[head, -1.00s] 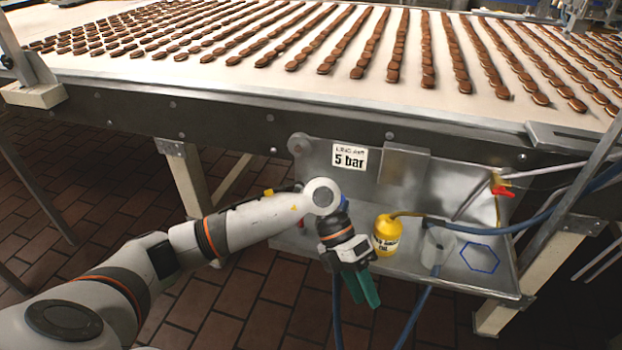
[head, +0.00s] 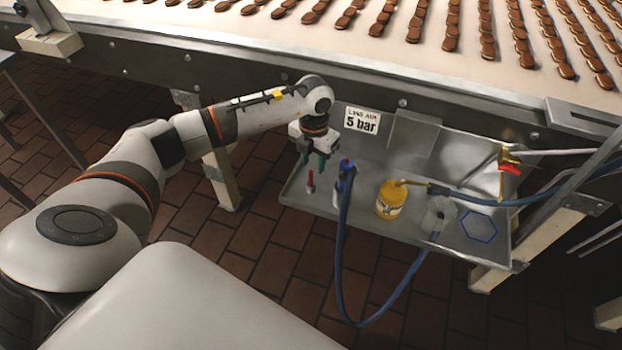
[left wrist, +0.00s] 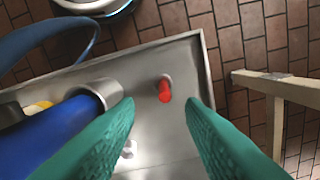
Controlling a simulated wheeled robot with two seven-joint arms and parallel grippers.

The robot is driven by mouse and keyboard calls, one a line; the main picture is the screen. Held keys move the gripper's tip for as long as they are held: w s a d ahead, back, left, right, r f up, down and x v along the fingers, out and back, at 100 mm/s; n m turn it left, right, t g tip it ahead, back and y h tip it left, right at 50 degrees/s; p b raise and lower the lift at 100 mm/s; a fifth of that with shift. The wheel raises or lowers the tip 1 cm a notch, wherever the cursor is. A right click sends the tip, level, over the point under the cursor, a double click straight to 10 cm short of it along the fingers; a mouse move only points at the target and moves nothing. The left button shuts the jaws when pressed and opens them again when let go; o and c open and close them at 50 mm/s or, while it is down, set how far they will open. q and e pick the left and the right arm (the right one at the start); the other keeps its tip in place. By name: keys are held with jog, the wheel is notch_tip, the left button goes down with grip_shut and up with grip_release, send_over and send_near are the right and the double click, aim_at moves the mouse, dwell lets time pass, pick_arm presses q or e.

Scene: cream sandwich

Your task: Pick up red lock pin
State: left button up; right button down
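The red lock pin (head: 310,184) stands upright near the left end of the metal tray (head: 325,207). In the left wrist view the red lock pin (left wrist: 165,92) shows between and beyond the green fingertips. My left gripper (head: 316,165) is open and empty, pointing down above the pin; its spread fingers (left wrist: 160,105) also show in the left wrist view. The fingers do not appear to touch the pin. My right gripper is in none of the views.
A blue-topped fitting with a blue hose (head: 347,168) stands close to the right of the pin. A yellow bottle (head: 390,203) stands further right. The conveyor frame (head: 230,85) runs above and behind. A pale leg (head: 222,180) is left of the tray.

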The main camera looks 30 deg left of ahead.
aim_at(311, 171)
pick_arm(q)
jog(key=f, duration=0.5)
jog(key=shift+s+a, duration=0.2)
jog(key=shift+a, duration=0.05)
jog(key=shift+r, duration=0.1)
grip_shut()
